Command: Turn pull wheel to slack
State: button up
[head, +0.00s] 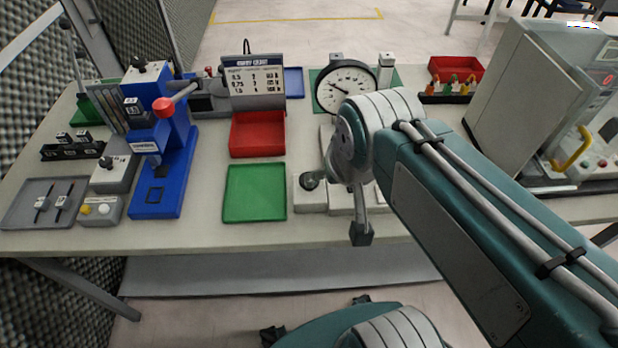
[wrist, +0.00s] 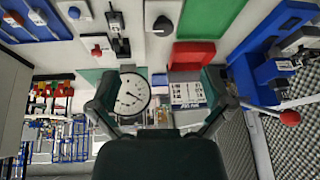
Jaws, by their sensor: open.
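A dark round hand knob (head: 310,180), which looks like the pull wheel, sits on a pale block at the left end of the pull tester. It also shows in the wrist view (wrist: 162,25), at top centre. The white dial gauge (head: 346,88) stands behind, its needle small; it shows in the wrist view (wrist: 132,94) between my fingers. My gripper (wrist: 160,84) is open and empty, fingers spread wide. In the head view my arm hides much of the tester, and a dark tip of my gripper (head: 361,235) shows right of and nearer than the knob, apart from it.
A green tray (head: 255,193) and red bin (head: 257,134) lie left of the tester. A blue press (head: 165,165) with a red-knobbed lever stands further left. A grey cabinet (head: 525,100) stands at the right. The bench's front edge is mostly clear.

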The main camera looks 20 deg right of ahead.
jog(key=w+f+m+g, duration=0.3)
jog(key=w+m, duration=0.3)
jog(key=w, duration=0.1)
jog(key=w+f+m+g, duration=0.2)
jog(key=w+f+m, duration=0.2)
jog(key=w+m, duration=0.25)
jog(key=shift+n, duration=0.35)
notch_tip(320, 180, down, 11)
jog(key=shift+w+d+r, duration=0.1)
jog(key=shift+w, duration=0.05)
jog(key=c, duration=1.1)
